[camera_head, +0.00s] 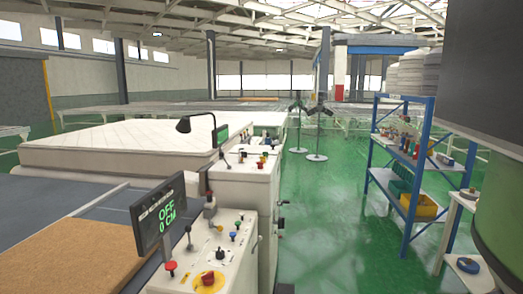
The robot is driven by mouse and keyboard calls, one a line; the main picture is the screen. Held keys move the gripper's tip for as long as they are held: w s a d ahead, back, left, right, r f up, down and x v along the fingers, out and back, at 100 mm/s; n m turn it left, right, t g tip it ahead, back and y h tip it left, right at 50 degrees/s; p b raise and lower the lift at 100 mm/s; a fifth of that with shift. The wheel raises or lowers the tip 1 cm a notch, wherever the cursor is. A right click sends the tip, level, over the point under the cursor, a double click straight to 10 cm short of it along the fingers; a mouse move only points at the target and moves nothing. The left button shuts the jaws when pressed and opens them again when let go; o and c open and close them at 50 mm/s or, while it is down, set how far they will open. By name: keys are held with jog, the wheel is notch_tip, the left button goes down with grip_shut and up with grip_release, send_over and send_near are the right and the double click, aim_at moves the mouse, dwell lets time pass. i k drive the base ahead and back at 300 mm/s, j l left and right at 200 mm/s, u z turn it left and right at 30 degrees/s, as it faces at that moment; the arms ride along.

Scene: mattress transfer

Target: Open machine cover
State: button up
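The nearest white machine cabinet (266,262) stands at the lower middle, with a sloped control panel (219,252) bearing a red knob, a red button on yellow and several small levers. A display (159,214) beside it reads "OFF 0 CM". A second white cabinet (243,196) with its own controls stands just behind. Small dark handles (282,212) show on the right side of the cabinets. I cannot tell which part is the machine cover. My gripper is not in view.
A white mattress (120,146) lies left of the cabinets, beyond a brown board (75,258). A blue shelf rack (409,165) with bins stands at right. Dark-poled stands (317,130) rise behind. The green floor (330,215) between cabinets and rack is clear.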

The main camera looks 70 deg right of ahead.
aim_at(272, 149)
jog(key=z, duration=1.8)
jog(key=i+l+u, duration=0.2)
jog(key=i+l, duration=0.95)
jog(key=i, duration=0.1)
